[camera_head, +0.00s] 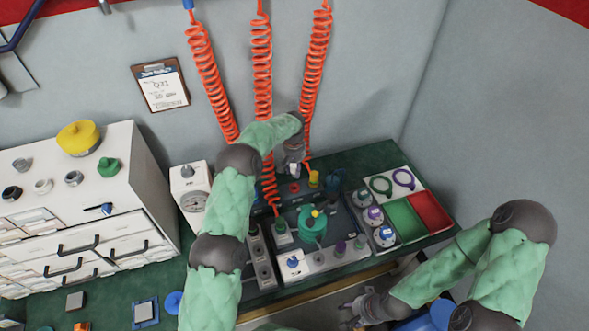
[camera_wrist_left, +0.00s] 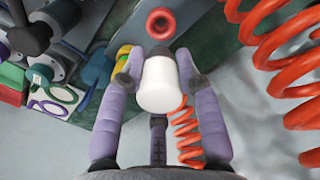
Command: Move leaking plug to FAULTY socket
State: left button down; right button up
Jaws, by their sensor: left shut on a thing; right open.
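My left gripper (camera_head: 293,160) is shut on a white cylindrical plug (camera_wrist_left: 158,86) with a dark end. The plug also shows as a small white spot in the head view (camera_head: 295,171). The fingers grip it from both sides in the left wrist view. A red ring-shaped socket (camera_wrist_left: 160,22) lies just beyond the plug's dark end; the same ring appears on the dark panel in the head view (camera_head: 294,187). I cannot read a FAULTY label. My right gripper (camera_head: 358,312) is open, low at the bench's front edge, away from the plug.
Orange coiled hoses (camera_head: 262,75) hang close around my left arm. A green fixture (camera_head: 312,226) stands in front. Green (camera_head: 404,220) and red (camera_head: 430,209) trays lie at the right.

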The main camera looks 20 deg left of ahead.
aim_at(294, 165)
pick_arm(q)
jog(key=shift+f+b, duration=1.25)
jog(key=shift+f, duration=1.45)
jog(key=shift+f+b, duration=1.25)
jog(key=shift+f, duration=0.15)
jog(key=c, duration=0.8)
grip_release()
notch_tip(294, 165, up, 12)
jog(key=shift+s+a, duration=0.1)
